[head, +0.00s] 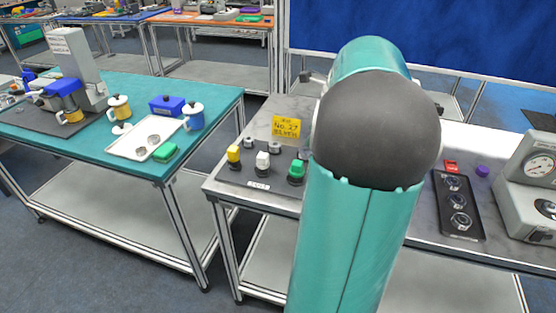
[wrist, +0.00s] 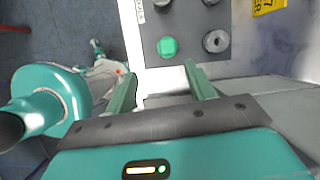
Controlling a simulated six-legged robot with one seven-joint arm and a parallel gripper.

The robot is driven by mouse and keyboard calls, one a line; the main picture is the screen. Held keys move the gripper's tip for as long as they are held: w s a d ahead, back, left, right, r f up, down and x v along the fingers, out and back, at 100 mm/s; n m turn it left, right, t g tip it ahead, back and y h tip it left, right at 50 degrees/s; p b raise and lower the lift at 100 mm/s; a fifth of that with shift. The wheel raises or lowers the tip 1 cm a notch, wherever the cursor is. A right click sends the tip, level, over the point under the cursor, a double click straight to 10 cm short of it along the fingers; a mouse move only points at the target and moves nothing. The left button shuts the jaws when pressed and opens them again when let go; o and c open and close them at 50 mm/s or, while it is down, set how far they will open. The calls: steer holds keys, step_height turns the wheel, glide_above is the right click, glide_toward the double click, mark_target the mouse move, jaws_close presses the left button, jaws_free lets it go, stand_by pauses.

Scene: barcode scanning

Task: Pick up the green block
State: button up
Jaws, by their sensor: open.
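In the head view my arm hides the gripper.
A silver round post (wrist: 216,41) stands right of the green shape. A dark panel with dials (head: 459,205) and a gauge machine (head: 530,185) are at right.

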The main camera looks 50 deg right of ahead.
steer(key=d, duration=0.2)
steer(key=m, duration=0.1)
glide_above(299, 163)
steer(key=s, duration=0.2)
step_height(299, 163, down, 8)
steer(key=shift+d+x, duration=0.2)
steer(key=shift+x, duration=1.15)
steer(key=shift+d+x, duration=0.15)
steer(key=shift+x, duration=1.2)
steer(key=c, duration=1.1)
